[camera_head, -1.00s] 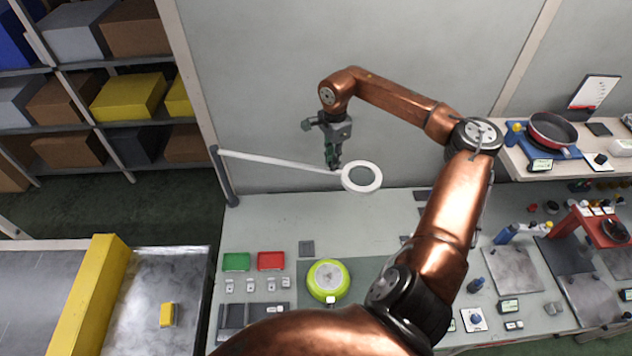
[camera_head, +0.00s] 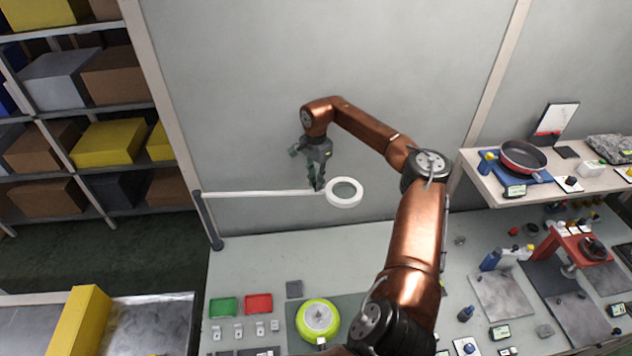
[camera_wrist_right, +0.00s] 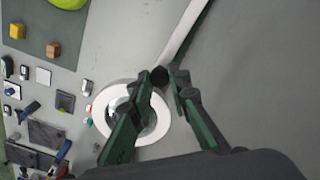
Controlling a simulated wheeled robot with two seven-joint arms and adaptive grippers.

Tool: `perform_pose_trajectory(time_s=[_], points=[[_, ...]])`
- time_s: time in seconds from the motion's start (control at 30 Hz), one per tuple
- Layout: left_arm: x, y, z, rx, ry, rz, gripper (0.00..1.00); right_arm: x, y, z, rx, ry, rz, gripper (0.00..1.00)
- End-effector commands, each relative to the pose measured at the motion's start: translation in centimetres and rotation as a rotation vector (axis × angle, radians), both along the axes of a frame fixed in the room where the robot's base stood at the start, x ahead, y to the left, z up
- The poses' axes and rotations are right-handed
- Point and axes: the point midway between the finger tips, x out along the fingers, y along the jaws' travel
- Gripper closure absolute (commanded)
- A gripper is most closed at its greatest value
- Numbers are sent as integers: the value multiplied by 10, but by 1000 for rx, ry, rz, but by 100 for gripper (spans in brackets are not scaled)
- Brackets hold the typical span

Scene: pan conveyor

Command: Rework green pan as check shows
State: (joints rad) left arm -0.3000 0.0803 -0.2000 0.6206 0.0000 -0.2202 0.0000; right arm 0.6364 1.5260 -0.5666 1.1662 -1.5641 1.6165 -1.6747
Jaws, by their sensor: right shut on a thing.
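The lime-green pan (camera_head: 302,322) lies on a dark mat (camera_head: 352,308) on the bench, with a grey disc-like middle showing; my arm is close to its lower right side. A white ring magnifier (camera_head: 345,204) hangs above the bench on a white arm (camera_head: 255,193) from a dark post. My right gripper (camera_head: 316,187) is at the arm's end beside the ring. In the right wrist view, its green fingers (camera_wrist_right: 161,84) are shut on a dark knob (camera_wrist_right: 159,75) at the magnifier arm's end. The ring (camera_wrist_right: 157,132) is partly behind the fingers. My left gripper is out of view.
A green tray (camera_head: 222,307) and a red tray (camera_head: 258,303) lie left of the pan, with small parts below them. A red-black pan (camera_head: 522,158) stands on the right shelf. Tools and plates crowd the bench's right side.

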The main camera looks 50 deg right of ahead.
Motion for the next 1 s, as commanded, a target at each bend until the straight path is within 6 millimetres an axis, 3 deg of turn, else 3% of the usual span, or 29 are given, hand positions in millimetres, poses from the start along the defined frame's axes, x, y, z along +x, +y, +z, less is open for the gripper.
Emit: perform_pose_trajectory(time_s=[0.03,0.07,0.3,0.67,1.0], points=[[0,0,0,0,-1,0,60,4,-5,4,-13,-17,-6,100],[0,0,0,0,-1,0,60,4,-5,4,-13,-17,-6,82],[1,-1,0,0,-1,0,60,3,-4,4,-9,-13,-6,66],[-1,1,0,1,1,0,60,2,-3,8,-7,-10,-4,66],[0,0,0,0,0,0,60,3,-3,72,-8,-16,-5,66]])
